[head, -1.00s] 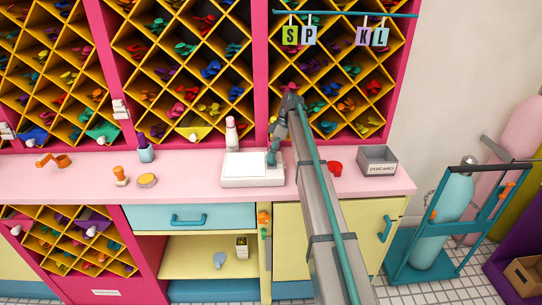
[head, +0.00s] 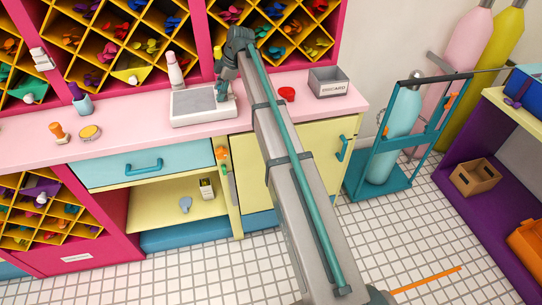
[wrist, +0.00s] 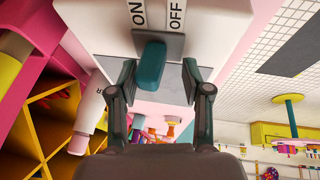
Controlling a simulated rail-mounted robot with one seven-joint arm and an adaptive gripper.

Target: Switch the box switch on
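The white switch box (head: 190,114) stands on the pink counter. In the wrist view the box (wrist: 215,28) fills the top, with "ON" and "OFF" labels side by side. Its teal switch lever (wrist: 150,66) sticks out toward the camera below the labels, nearer the ON side of the picture. My gripper (wrist: 158,78) is open, with one finger on each side of the lever. The left finger is close to the lever; a wider gap shows at the right finger. Whether either finger touches it I cannot tell. In the head view my gripper (head: 222,92) is at the box's right end.
A pink-white bottle (head: 175,72) stands behind the box, close to my left finger in the wrist view (wrist: 90,108). A red item (head: 287,93) and a grey discard bin (head: 328,82) are to the right.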

